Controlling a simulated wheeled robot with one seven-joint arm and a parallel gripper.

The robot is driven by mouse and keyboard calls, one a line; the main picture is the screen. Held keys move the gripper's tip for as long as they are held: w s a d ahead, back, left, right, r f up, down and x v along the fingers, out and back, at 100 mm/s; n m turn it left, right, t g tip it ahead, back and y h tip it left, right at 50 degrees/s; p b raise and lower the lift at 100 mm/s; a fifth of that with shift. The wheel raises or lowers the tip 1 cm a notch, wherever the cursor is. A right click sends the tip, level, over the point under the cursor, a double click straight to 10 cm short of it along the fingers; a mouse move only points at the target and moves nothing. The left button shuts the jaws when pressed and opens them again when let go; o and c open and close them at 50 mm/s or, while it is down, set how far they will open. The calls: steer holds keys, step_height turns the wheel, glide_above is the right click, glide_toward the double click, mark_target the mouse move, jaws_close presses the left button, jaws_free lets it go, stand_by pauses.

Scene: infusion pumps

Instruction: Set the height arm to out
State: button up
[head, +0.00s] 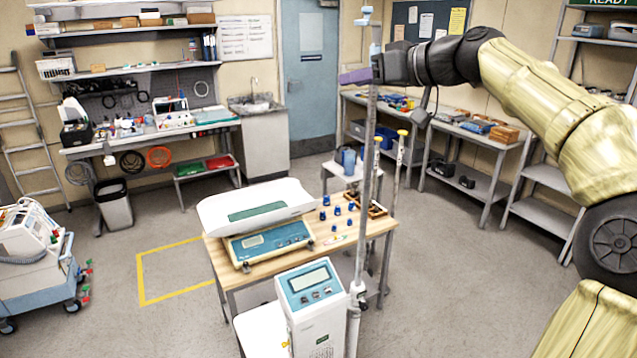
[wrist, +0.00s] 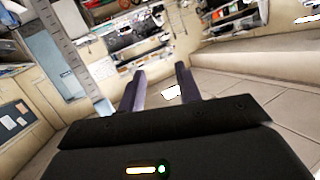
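A tall grey measuring pole (head: 368,170) rises beside a white column unit with a blue display panel (head: 308,285). A pale blue piece (head: 376,48) sits near the pole's top; it looks like the height arm's slider, and I cannot tell whether the arm is folded or out. My gripper (head: 352,77) is at the upper pole, its purple fingers pointing left. In the wrist view, my gripper's fingers (wrist: 161,82) are spread with nothing between them. The graduated pole (wrist: 70,45) shows left of the fingers there, apart from them.
A wooden-topped table (head: 225,262) bears a baby scale (head: 258,212) and small blue parts. Workbenches stand along the back and right walls. A blue door (head: 308,85) is behind. Floor is free at left around a yellow-taped square (head: 142,280).

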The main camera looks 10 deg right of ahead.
steer(key=a+f+m+g+h, duration=0.1)
steer(key=a+f, duration=0.3)
steer(key=f, duration=0.6)
steer(key=w+a+f+m+g+h, duration=0.1)
steer(key=a+f+g+h, duration=0.1)
steer(key=f, duration=0.9)
steer(key=shift+w+a+m+g+h, duration=0.25)
steer(key=shift+a+g+h, duration=0.2)
steer(key=shift+a, duration=0.4)
